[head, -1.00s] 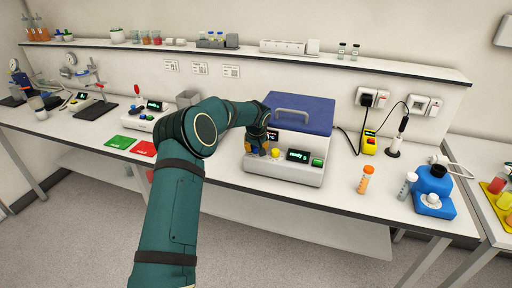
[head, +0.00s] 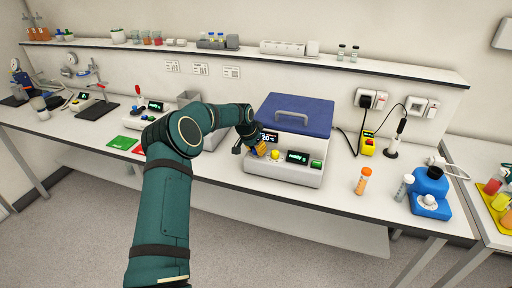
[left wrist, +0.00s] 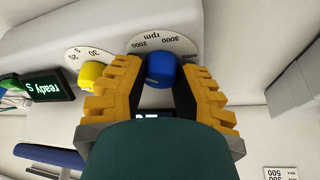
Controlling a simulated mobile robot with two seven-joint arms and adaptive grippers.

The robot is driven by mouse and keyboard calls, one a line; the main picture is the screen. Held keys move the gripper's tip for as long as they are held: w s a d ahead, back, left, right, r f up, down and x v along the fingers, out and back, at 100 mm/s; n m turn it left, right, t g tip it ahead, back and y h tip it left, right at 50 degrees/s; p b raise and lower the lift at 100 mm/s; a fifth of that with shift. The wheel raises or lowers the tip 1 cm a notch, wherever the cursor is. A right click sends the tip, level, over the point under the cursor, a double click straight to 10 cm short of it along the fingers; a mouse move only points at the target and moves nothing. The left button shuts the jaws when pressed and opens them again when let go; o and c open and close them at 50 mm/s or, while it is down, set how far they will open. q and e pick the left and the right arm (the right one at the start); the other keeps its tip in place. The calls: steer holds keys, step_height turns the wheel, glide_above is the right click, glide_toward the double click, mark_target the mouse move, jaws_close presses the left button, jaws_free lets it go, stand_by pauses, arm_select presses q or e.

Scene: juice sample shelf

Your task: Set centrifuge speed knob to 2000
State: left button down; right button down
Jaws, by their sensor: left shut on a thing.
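The centrifuge (head: 294,135), white with a blue lid, stands on the bench in the head view. In the left wrist view its blue speed knob (left wrist: 159,70) sits on a round white dial (left wrist: 160,42) marked 2000 and 3000 rpm. My left gripper (left wrist: 160,76) is shut on the blue knob, with a yellow toothed finger on each side. In the head view my left gripper (head: 258,149) is at the centrifuge's front left and hides the knob. Which mark the knob points to cannot be told. My right gripper is not in view.
A yellow knob (head: 275,154) with its own dial and a green-lettered screen (head: 298,157) reading "ready" sit to the right of my gripper. A green button (head: 316,164) is further right.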

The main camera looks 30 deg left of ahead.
arm_select(q)
steer(key=shift+f+m+g+h, duration=0.15)
steer(key=shift+m+g+h, duration=0.2)
steer(key=shift+m, duration=0.85)
steer(key=shift+d, duration=0.1)
steer(key=c, duration=0.7)
jaws_free()
steer(key=shift+r, duration=0.35)
steer(key=v, duration=0.7)
steer(key=shift+s+r, duration=0.1)
steer(key=shift+s, duration=0.2)
